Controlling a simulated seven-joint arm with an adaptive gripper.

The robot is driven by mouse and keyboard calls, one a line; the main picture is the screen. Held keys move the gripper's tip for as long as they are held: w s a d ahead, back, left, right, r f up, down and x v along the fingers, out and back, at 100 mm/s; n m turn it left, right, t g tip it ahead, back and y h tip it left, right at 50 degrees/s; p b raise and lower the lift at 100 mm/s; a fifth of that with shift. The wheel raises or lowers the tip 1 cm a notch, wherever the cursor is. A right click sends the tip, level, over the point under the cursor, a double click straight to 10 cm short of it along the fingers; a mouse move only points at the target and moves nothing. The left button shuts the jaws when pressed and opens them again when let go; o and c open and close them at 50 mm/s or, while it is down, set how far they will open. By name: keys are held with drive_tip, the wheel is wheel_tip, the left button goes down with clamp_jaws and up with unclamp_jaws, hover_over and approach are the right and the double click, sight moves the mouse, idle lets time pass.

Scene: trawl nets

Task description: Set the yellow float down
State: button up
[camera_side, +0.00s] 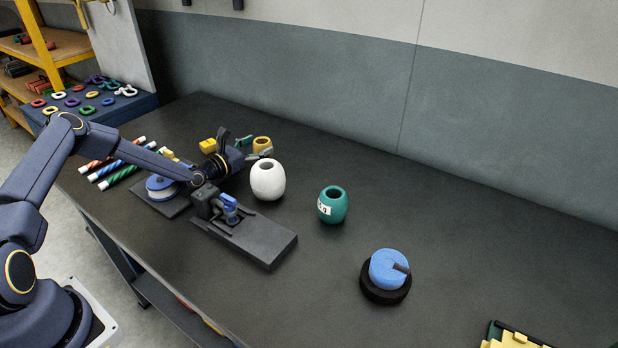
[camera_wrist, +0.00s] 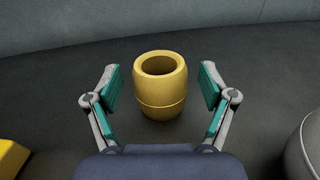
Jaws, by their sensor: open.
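The yellow float (camera_wrist: 160,98) is a barrel shape with a round hole in its top. In the wrist view it stands upright on the dark table between the two fingers of my gripper (camera_wrist: 160,92). The gripper is open, with a gap between the float and each teal finger pad. In the side view the yellow float (camera_side: 262,144) is on the table at the back left, just beyond the fingers of my gripper (camera_side: 252,147). Its lower part is partly hidden there by a finger.
A white float (camera_side: 268,181) stands close by, with a green float (camera_side: 332,206) further right. A yellow block (camera_side: 208,146) lies left of the gripper. A dark clamp fixture (camera_side: 262,240) is in front.

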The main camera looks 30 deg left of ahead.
sight(259, 142)
drive_tip(key=r, duration=0.7)
drive_tip(key=shift+w, duration=0.25)
